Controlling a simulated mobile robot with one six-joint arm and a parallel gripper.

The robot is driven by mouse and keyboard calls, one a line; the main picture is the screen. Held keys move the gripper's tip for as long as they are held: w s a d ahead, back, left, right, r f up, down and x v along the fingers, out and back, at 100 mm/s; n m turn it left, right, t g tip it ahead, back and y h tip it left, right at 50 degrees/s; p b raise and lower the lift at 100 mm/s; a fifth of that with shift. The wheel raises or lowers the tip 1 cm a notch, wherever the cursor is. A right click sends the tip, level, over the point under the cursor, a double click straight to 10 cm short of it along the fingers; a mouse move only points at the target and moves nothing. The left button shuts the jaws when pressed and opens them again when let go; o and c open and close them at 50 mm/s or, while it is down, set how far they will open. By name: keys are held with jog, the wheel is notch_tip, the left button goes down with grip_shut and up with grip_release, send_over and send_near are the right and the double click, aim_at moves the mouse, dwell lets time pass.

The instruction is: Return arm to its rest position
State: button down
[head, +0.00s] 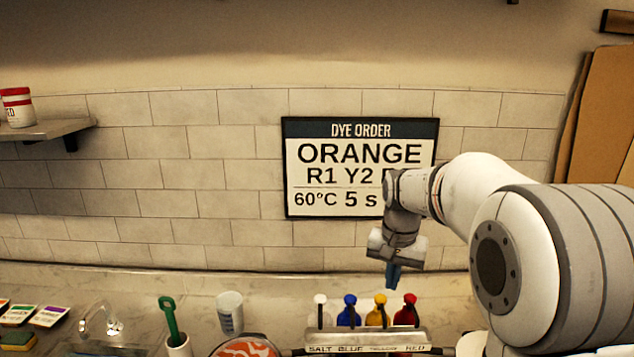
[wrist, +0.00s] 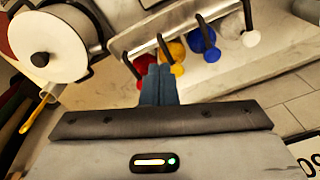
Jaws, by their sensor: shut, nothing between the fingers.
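My gripper (head: 393,278) is shut and empty, pointing down in front of the tiled wall, above the yellow and red bottles in the head view. In the wrist view its blue fingertips (wrist: 160,72) are together, with nothing between them. My white and grey arm reaches in from the right and covers part of the dye order sign (head: 340,150), which reads ORANGE, R1 Y2, 60°C.
A labelled rack (head: 368,338) holds the white, blue (head: 349,311), yellow (head: 377,310) and red (head: 407,309) bottles below my gripper. A white pot (wrist: 50,45) with a lid shows in the wrist view. A cup (head: 230,312) and green-handled tool (head: 168,315) stand left.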

jog(key=s+f+n+t+b, duration=0.1)
jog(key=s+f, duration=0.3)
jog(key=s, duration=0.8)
jog(key=s+f+n+t+b, duration=0.1)
jog(key=s+f+n+b, duration=0.2)
jog(key=s, duration=0.9)
jog(key=shift+f+b, duration=0.45)
jog(key=shift+b, duration=0.3)
dwell(2.0)
